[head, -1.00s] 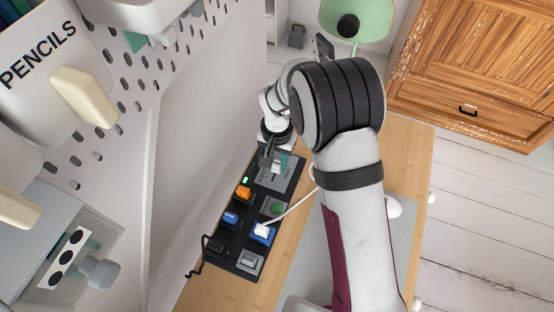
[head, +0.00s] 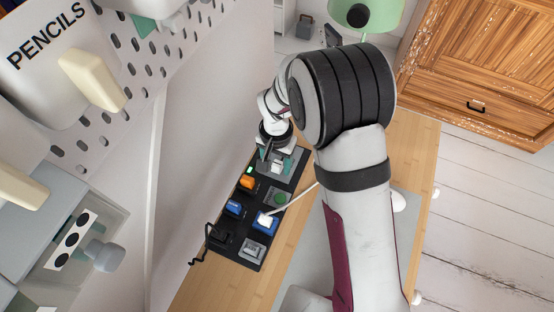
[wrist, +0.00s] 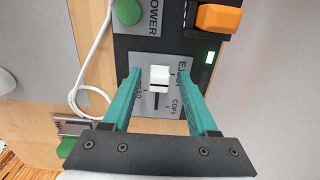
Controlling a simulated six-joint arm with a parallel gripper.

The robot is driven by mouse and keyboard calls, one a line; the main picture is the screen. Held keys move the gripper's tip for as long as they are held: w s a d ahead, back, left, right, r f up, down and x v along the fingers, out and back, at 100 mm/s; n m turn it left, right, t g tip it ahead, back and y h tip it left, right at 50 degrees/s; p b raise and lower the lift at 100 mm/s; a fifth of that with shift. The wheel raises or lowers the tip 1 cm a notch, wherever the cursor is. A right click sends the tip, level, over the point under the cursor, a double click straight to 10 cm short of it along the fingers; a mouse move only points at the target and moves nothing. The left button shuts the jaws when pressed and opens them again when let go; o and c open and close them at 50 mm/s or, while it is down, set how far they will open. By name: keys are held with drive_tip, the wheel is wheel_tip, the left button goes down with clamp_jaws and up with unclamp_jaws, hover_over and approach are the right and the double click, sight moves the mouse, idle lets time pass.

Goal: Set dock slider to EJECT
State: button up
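The dock slider has a white knob (wrist: 160,77) on a grey plate (wrist: 150,112) with a dark slot running down from it. In the wrist view the knob is at the upper part of the slot, near a partly covered label starting "EJ"; "COPY" is lower right. Whether it sits exactly at that mark I cannot tell. My gripper (wrist: 160,72) is open, with one teal finger on each side of the knob and visible gaps between. In the head view my gripper (head: 276,157) is over the far end of the black panel (head: 222,236), around the slider.
An orange switch (wrist: 218,18), a lit green indicator (wrist: 210,58) and a green POWER button (wrist: 127,12) lie close to the slider. A white cable (wrist: 92,60) runs beside the panel. The pegboard wall (head: 205,110) stands close on the left.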

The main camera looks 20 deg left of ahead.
sight(277, 164)
wheel_tip(277, 164, up, 16)
idle(0.5)
drive_tip(key=shift+f, duration=0.1)
drive_tip(key=s+d+r+m, duration=0.1)
drive_tip(key=s+d+r, duration=0.1)
drive_tip(key=d, duration=0.4)
drive_tip(key=s+d+r+m, duration=0.1)
drive_tip(key=s+d+r, duration=0.15)
drive_tip(key=d, duration=0.35)
drive_tip(key=s+d+m+y, duration=0.1)
drive_tip(key=s+d+m, duration=0.2)
drive_tip(key=s+d, duration=0.7)
drive_tip(key=s+f, duration=0.1)
drive_tip(key=s, duration=0.2)
drive_tip(key=shift+s+m+y, duration=0.3)
drive_tip(key=shift+s+y, duration=0.1)
